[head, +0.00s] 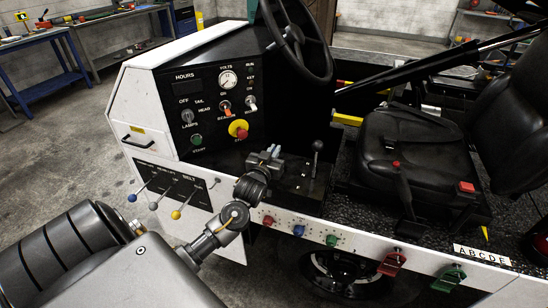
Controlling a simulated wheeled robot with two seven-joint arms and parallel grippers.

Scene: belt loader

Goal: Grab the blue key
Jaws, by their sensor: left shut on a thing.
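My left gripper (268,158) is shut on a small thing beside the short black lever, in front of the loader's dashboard. The fingers hide most of what they hold, and I cannot make out its shape or colour. No blue key shows clearly anywhere else in the head view. My right gripper is not in view.
The dashboard (185,90) has a gauge, switches and a red stop button (238,129). Coloured ball levers (176,214) stick out at the lower left. The steering wheel (323,68), black lever (317,147) and seat (415,140) stand close by.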

